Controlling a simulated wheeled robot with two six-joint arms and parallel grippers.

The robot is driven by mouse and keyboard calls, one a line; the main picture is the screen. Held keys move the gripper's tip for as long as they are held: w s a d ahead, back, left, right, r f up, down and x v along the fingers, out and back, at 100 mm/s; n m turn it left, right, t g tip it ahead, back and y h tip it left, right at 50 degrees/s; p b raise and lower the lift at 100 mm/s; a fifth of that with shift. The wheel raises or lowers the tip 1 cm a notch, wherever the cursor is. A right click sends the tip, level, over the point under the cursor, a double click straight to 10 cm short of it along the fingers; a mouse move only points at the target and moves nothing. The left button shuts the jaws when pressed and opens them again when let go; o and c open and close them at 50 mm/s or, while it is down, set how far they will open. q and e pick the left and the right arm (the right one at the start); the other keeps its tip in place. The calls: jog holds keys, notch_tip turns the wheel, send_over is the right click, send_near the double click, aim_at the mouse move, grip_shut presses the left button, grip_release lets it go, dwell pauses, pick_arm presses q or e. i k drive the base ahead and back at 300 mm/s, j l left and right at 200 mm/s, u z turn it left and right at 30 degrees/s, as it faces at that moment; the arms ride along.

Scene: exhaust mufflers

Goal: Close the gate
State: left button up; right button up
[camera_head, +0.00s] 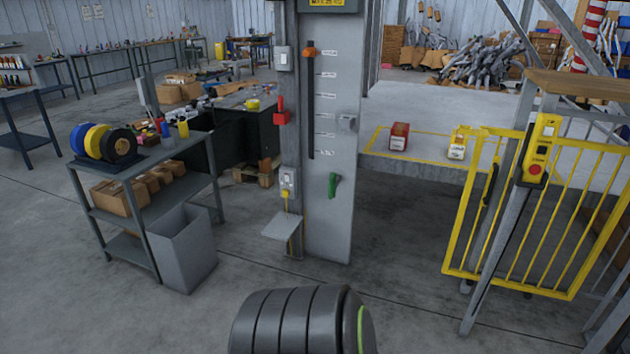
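The yellow barred gate (573,210) stands at the right. A slanted grey post (500,250) crosses in front of it. A dark handle-like bar (490,185) shows near its left edge. A wide gap lies between the gate's left edge and the tall grey column (333,200). I cannot tell whether the gate is latched. Neither of my grippers is in view.
A yellow control box with a red button (535,168) is on the post. A raised platform (440,105) with two small boxes lies behind. A workbench (150,155) and grey bin (182,250) stand left. The floor before the gap (400,240) is clear.

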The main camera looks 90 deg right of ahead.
aim_at(483, 132)
jog(key=z, duration=4.2)
jog(key=i+l+u, duration=0.1)
jog(key=i+l, duration=1.25)
jog(key=l, duration=0.1)
